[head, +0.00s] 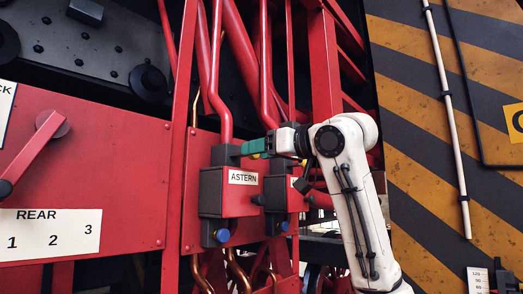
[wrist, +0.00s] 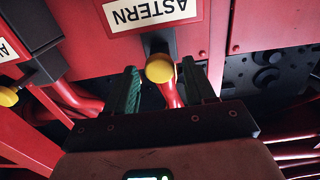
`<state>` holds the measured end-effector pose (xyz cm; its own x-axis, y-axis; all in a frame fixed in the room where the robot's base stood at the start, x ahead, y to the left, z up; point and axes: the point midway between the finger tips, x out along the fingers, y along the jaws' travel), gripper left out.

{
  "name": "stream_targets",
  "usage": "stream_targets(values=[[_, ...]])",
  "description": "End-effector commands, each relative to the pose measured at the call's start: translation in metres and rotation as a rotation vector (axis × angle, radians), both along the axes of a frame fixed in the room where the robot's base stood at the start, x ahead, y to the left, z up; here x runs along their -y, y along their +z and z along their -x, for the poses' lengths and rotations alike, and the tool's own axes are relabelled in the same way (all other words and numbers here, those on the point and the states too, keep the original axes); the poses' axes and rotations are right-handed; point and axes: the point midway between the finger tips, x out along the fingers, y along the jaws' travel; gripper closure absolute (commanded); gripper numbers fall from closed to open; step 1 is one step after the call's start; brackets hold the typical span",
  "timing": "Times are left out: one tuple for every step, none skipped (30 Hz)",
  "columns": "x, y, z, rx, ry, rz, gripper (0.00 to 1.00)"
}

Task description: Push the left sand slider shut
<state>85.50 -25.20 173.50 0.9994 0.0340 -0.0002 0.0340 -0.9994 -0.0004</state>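A red and black box labelled ASTERN (head: 242,178) is fixed to the red frame in the middle of the head view. Its label also shows upside down in the wrist view (wrist: 150,12). A yellow round knob (wrist: 160,68) on a dark stem stands at this box, by the label. My gripper (head: 245,147) is at the box's top in the head view and hides the knob there. In the wrist view its two green fingers (wrist: 162,85) are apart, one on each side of the knob, with visible gaps. No sand label is readable.
A similar second box (head: 277,193) stands close at the right. It has its own yellow knob (wrist: 8,97). Blue-capped ends (head: 222,235) sit under the boxes. Red pipes and struts crowd behind. A red panel marked REAR (head: 50,233) is at the left.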

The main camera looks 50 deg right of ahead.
Motion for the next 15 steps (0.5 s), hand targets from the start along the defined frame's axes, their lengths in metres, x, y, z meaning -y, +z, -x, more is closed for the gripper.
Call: stream_targets(values=[[-0.0001, 0.0001, 0.0002, 0.000, 0.000, 0.000, 0.51], [-0.0001, 0.0002, 0.0002, 0.000, 0.000, 0.000, 0.54], [-0.0001, 0.0002, 0.0003, 0.000, 0.000, 0.000, 0.58], [-0.0001, 0.0002, 0.0003, 0.000, 0.000, 0.000, 0.60], [-0.0001, 0.0003, 0.0003, 0.000, 0.000, 0.000, 0.63], [-0.0001, 0.0003, 0.0003, 0.000, 0.000, 0.000, 0.67], [-0.0001, 0.0003, 0.0003, 0.000, 0.000, 0.000, 0.70], [-0.0001, 0.0003, 0.0003, 0.000, 0.000, 0.000, 0.73], [-0.0002, 0.0003, 0.0003, 0.000, 0.000, 0.000, 0.77], [-0.0002, 0.0003, 0.0003, 0.000, 0.000, 0.000, 0.80], [-0.0001, 0.0003, 0.0003, 0.000, 0.000, 0.000, 0.83], [-0.0001, 0.0003, 0.0004, 0.000, 0.000, 0.000, 0.86], [-0.0001, 0.0003, 0.0004, 0.000, 0.000, 0.000, 0.89], [-0.0001, 0.0003, 0.0004, 0.000, 0.000, 0.000, 0.92], [-0.0001, 0.0004, 0.0004, 0.000, 0.000, 0.000, 0.96]])
